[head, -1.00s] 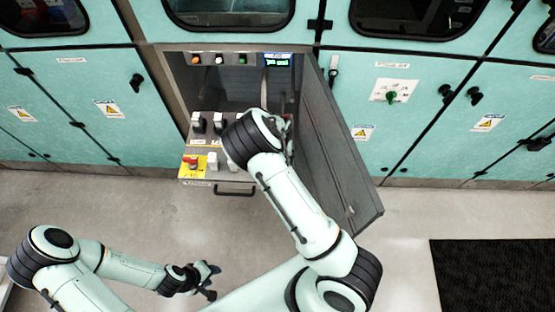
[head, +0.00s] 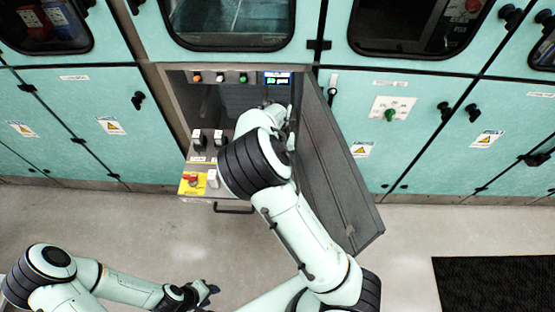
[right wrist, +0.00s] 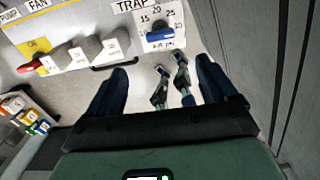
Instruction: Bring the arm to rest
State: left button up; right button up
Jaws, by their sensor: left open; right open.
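The open cabinet compartment (head: 175,120) holds a sloped switch panel, with its grey door (head: 335,160) swung open to the right. My right arm reaches in front of it, and its gripper is hidden behind the arm in the head view. In the right wrist view my right gripper (right wrist: 160,68) is open, with a finger on each side and nothing held. A blue-knobbed dial (right wrist: 160,36) under the TRAP label lies beyond the fingertips. My left gripper (head: 207,291) is open and empty, low over the floor at the bottom of the head view.
A small display (head: 278,79) and indicator lamps (head: 220,78) line the compartment's top. A black mat (head: 495,285) lies at lower right. Bare floor surrounds my left gripper.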

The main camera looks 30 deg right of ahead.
dwell(0.4)
jog(key=s+d+f+n+g, duration=0.2)
jog(key=s+f+n+g, duration=0.1)
jog(key=s+f+n, duration=1.35)
jog(key=s+a+f+n+t+y, duration=0.1)
jog(key=s+a+f+n+y, duration=0.1)
jog(key=a+n, duration=0.5)
jog(key=s+a+f+n+t+y, duration=0.1)
jog(key=s+a+f+n+t, duration=0.1)
jog(key=a+n, duration=0.6)
jog(key=s+f+n, duration=0.1)
jog(key=s+n, duration=0.1)
jog(key=n, duration=0.5)
jog(key=shift+s+a+y, duration=0.15)
jog(key=shift+s+y, duration=0.15)
jog(key=shift+y, duration=0.1)
